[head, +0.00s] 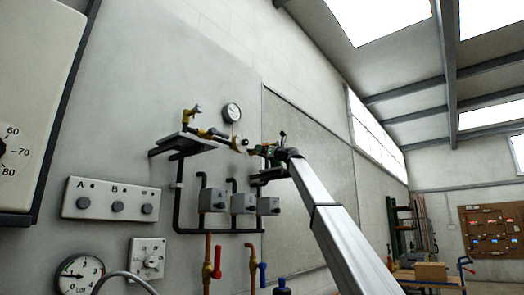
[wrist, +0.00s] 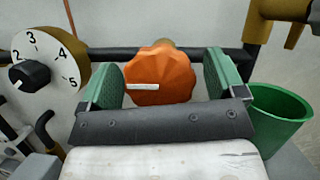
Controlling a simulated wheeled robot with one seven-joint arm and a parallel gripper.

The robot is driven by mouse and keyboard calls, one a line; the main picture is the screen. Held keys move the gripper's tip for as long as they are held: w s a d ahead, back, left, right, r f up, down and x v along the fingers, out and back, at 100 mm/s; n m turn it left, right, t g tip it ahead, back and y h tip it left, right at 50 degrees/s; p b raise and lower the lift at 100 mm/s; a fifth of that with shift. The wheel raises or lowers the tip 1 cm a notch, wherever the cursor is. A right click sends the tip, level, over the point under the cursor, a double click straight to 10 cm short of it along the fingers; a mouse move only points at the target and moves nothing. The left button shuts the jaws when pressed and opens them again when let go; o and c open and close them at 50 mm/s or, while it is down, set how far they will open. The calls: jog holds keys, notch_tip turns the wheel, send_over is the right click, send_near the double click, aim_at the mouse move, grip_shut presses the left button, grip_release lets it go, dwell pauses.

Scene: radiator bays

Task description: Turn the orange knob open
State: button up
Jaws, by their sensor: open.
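The orange knob (wrist: 160,75) is in the middle of the wrist view. It is scalloped, with a white pointer line reaching left from near its centre. My gripper (wrist: 164,80) is open, with one green-padded finger on each side of the knob. A small gap shows on the left; the right finger is close to the knob's edge, and I cannot tell whether it touches. In the head view my gripper (head: 268,152) is at the end of my outstretched arm by the wall pipes. The knob cannot be made out there.
A white numbered dial with a black knob (wrist: 45,55) stands left of my gripper. A green bucket-like container (wrist: 278,118) is at the right. In the head view are a gauge (head: 232,112), grey boxes (head: 243,204) on dark pipes, and a red-handled valve (head: 217,262) below.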

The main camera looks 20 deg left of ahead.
jog(key=shift+x, duration=0.8)
jog(key=c, duration=0.9)
jog(key=shift+c, duration=0.2)
